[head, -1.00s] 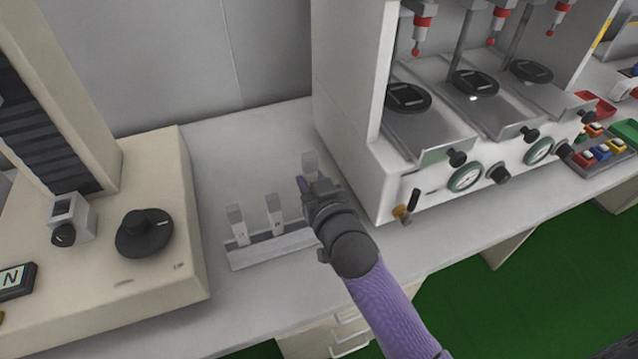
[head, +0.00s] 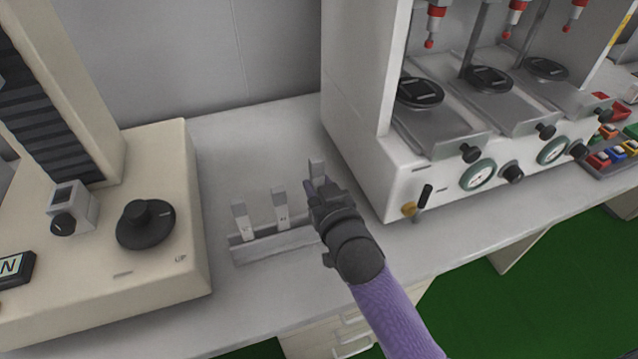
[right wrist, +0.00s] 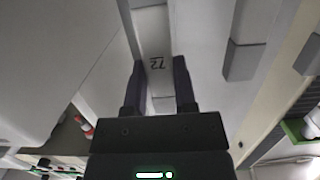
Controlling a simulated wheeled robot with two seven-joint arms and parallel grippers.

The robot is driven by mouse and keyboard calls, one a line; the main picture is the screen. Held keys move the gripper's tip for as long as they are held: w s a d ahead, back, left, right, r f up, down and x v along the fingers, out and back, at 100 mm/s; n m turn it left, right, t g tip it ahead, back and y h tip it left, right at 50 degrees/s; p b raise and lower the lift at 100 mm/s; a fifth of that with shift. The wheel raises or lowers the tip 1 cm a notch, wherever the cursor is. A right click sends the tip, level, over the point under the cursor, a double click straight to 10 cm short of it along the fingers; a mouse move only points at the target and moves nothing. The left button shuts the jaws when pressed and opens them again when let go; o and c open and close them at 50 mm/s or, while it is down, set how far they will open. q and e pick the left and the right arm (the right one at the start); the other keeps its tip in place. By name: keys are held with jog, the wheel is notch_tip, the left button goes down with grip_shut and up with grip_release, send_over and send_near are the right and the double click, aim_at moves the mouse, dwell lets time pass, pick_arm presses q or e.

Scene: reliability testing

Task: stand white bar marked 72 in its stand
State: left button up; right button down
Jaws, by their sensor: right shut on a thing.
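The white bar marked 72 (right wrist: 156,62) is between the two fingers of my right gripper (right wrist: 156,85) in the right wrist view, with its number facing the camera. In the head view this bar (head: 317,168) stands roughly upright, its grey top showing above my right gripper (head: 318,190), which is shut on it. The low grey stand (head: 275,246) lies on the bench, with two similar bars upright in it. The held bar is over or at the stand's right end. My gripper hides its lower end, so I cannot tell whether it is seated. My left gripper is out of view.
The left bar (head: 241,221) and middle bar (head: 281,208) are close beside the gripper. A beige machine with a black knob (head: 145,224) stands left. A white tester with gauges (head: 477,175) stands right. Bare bench (head: 240,140) lies behind the stand.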

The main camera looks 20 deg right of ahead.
jog(key=shift+f, duration=0.15)
jog(key=shift+f+b, duration=0.55)
jog(key=shift+f, duration=0.2)
jog(key=shift+f, duration=0.1)
